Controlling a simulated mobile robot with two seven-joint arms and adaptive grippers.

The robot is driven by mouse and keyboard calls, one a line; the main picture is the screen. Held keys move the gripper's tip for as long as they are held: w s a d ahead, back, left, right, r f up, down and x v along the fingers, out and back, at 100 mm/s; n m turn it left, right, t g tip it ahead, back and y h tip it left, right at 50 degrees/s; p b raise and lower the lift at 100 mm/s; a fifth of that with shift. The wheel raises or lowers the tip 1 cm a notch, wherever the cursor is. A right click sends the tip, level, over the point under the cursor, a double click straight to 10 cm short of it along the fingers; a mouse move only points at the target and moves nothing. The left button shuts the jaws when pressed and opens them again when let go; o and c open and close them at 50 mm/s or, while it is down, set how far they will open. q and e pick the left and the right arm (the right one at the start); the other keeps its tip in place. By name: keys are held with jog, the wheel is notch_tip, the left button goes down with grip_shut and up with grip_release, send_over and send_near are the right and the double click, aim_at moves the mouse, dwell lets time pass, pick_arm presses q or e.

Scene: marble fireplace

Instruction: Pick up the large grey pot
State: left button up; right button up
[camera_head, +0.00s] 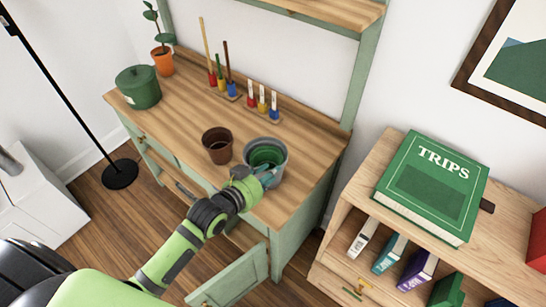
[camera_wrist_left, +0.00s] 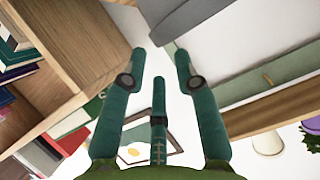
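The large grey pot (camera_head: 279,167) stands upright on the wooden top of the green bench, near its right front. A green pot (camera_head: 266,154) sits inside it. My left gripper (camera_head: 268,174) is at the front side of the grey pot, overlapping its lower front; whether it touches cannot be told. In the left wrist view the fingers of my left gripper (camera_wrist_left: 160,58) are spread, with nothing visible between them. A grey surface (camera_wrist_left: 190,20) lies beyond the fingertips there; it may be the pot. My right gripper is not in view.
A brown pot (camera_head: 217,146) stands just left of the grey pot. Paint tools (camera_head: 263,104) stand behind, a lidded green pot (camera_head: 138,87) at the far left. A cabinet door (camera_head: 236,281) hangs open below. A bookshelf (camera_head: 367,174) stands right.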

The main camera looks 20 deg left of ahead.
aim_at(281, 164)
pick_arm(q)
jog(key=shift+f+p+x, duration=0.15)
jog(key=shift+p+x, duration=0.25)
jog(key=shift+x, duration=1.2)
jog(key=shift+f+p+x, duration=0.1)
jog(key=shift+p+x, duration=0.25)
jog(key=shift+x, duration=1.25)
jog(key=shift+a, duration=0.15)
jog(key=shift+s, duration=0.15)
grip_shut()
jog(key=shift+r, duration=0.1)
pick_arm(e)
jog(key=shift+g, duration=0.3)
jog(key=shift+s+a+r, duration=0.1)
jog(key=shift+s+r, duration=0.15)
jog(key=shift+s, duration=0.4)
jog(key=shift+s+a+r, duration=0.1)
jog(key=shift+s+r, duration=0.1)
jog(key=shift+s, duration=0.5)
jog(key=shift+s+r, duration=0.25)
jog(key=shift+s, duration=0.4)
